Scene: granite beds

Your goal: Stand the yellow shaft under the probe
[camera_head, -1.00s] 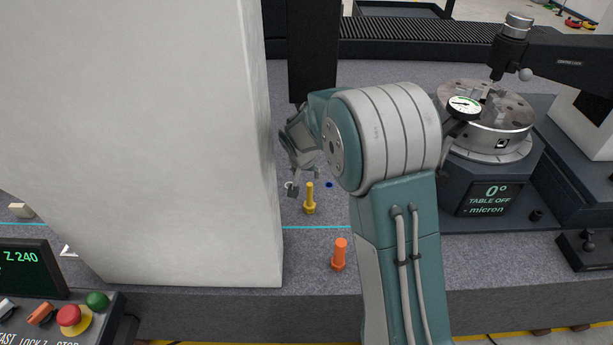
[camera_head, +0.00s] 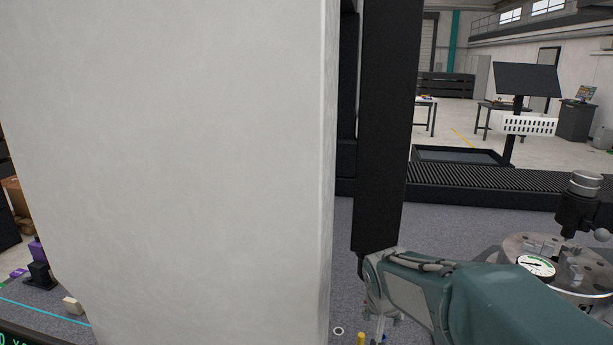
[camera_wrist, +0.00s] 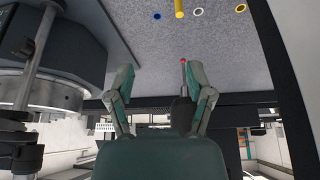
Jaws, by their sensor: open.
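The yellow shaft (camera_head: 361,339) shows only as a small tip at the bottom edge of the head view. In the wrist view, which looks upside down, part of the yellow shaft (camera_wrist: 179,9) shows at the top edge, on the grey granite. The probe (camera_wrist: 183,63) has a red tip that points at the granite and shows close beside the right finger. My gripper (camera_wrist: 161,75) is open, with nothing seen between its fingers, and stands apart from the shaft. In the head view my gripper (camera_head: 376,305) is small, low beside the foot of the black column; its fingers are unclear there.
A large pale pillar (camera_head: 200,170) hides much of the bed. The black column (camera_head: 383,140) hangs above my wrist. A rotary table (camera_head: 530,243) with a dial gauge (camera_head: 536,266) stands at right. A blue spot (camera_wrist: 157,16), white ring (camera_wrist: 198,11) and yellow ring (camera_wrist: 241,8) mark the granite.

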